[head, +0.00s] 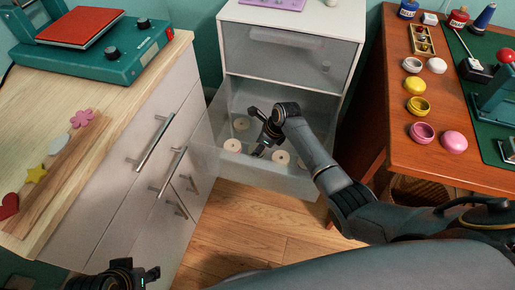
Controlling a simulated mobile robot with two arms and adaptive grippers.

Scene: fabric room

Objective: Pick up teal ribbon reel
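A translucent drawer (300,183) is pulled open below a white cabinet. Several pale round reel ends show in it: one reel (240,124) at the left, one reel (232,145) in front of it, another reel (281,157) and one more reel (303,163) to the right. I cannot make out teal ribbon on any of them. My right gripper (256,132) reaches into the drawer from the right, its fingers spread apart and seemingly empty, among the reels. The arm hides part of the drawer. My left gripper (148,276) is partly in view at the bottom left, away from the drawer.
A closed upper drawer (285,55) sits above the open one. A wooden counter (140,75) with a teal heat press (110,55) and handled drawers stands at the left. An orange-brown table (395,95) with small pots stands at the right. The wooden floor (250,225) in front is clear.

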